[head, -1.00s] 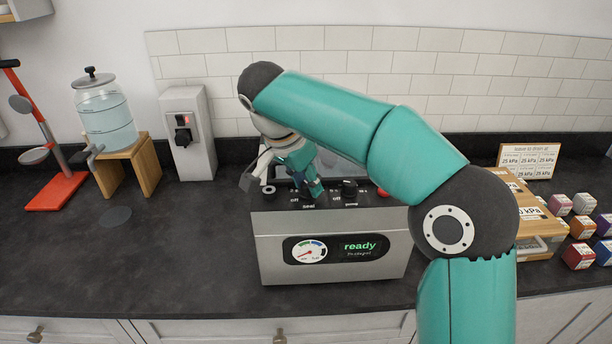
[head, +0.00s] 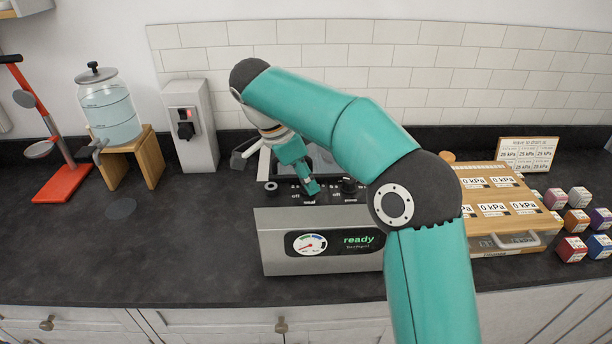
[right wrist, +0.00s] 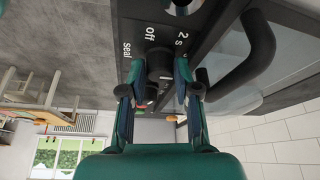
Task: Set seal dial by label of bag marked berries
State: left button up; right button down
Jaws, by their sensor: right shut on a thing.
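The sealer (head: 320,247) is a grey metal box on the counter, with a gauge and a green "ready" on its front. My right gripper (head: 309,188) reaches down to its dark top panel. In the right wrist view its two fingers (right wrist: 160,90) are shut on the black seal dial (right wrist: 159,64), one on each side. The labels "seal", "off" and "2 s" show around the dial; its pointer is hard to read. A second black dial (head: 349,187) stands to the right. I see no bag marked berries. My left gripper is not in view.
A wooden board (head: 500,196) with several kPa cards lies to the right, beside several coloured cubes (head: 572,250). A sign (head: 527,152) stands behind. A water jar (head: 108,112), a red stand (head: 62,183) and a grey switch box (head: 191,125) stand left. Counter at front left is clear.

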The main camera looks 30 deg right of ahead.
jog(key=shift+w, duration=0.1)
jog(key=c, duration=0.8)
grip_release()
jog(key=shift+c, duration=0.2)
jog(key=shift+a+r, duration=0.1)
jog(key=shift+w+a+r, duration=0.1)
jog(key=shift+w+r, duration=0.05)
jog(key=shift+r, duration=0.05)
send_near(255, 203)
jog(key=x, duration=0.4)
jog(key=shift+f, duration=0.3)
